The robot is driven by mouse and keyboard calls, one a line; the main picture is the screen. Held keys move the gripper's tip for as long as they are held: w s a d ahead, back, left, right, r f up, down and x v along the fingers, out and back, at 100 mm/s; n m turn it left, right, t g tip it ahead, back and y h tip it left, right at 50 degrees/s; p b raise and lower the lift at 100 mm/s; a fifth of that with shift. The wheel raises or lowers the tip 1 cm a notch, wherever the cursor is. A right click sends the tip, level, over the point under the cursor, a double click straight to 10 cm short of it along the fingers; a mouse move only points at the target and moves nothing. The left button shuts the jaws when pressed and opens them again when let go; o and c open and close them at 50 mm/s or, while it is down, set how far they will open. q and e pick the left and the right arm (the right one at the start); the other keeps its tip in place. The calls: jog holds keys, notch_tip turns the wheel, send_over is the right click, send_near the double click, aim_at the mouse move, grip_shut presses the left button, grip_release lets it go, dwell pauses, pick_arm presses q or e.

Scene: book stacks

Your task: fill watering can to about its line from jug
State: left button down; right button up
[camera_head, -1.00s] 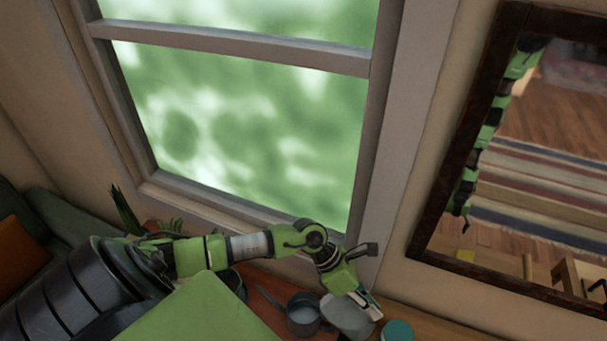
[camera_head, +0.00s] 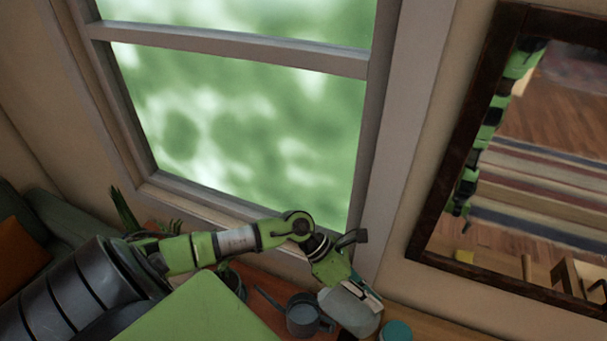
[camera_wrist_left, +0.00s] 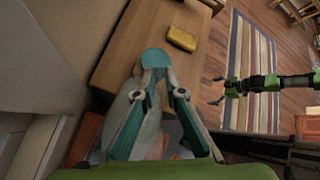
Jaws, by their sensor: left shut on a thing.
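The jug (camera_head: 347,312), pale grey and translucent, is in my left gripper (camera_head: 360,287) at the bottom of the head view. The gripper is shut on its upper part. In the left wrist view the jug (camera_wrist_left: 122,112) shows beside and behind the fingers (camera_wrist_left: 162,95). The watering can (camera_head: 302,318), small and grey-blue with a thin spout to the left, stands just left of the jug. Its line and the water level cannot be made out. My right gripper (camera_wrist_left: 218,91) shows at the right of the wrist view, fingers spread, with nothing seen between them.
A teal round thing (camera_head: 396,331) stands right of the jug, and also shows in the wrist view (camera_wrist_left: 155,58). A yellow block (camera_wrist_left: 183,38) lies farther along the wooden top (camera_wrist_left: 130,45). A potted plant (camera_head: 127,212) is at left, below the window. A mirror (camera_head: 440,180) hangs at right.

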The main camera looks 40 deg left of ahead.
pick_arm(q)
jog(key=shift+a+r, duration=0.1)
jog(key=shift+r, duration=0.45)
jog(key=shift+a+f+h+b, duration=0.15)
jog(key=shift+h+b, duration=0.25)
jog(key=shift+b, duration=0.2)
jog(key=shift+s+a+b, duration=0.15)
jog(key=shift+b, duration=0.2)
jog(key=shift+f, duration=0.1)
jog(key=shift+a+h+b, duration=0.1)
jog(key=shift+h+b, duration=0.2)
jog(key=shift+b, duration=0.2)
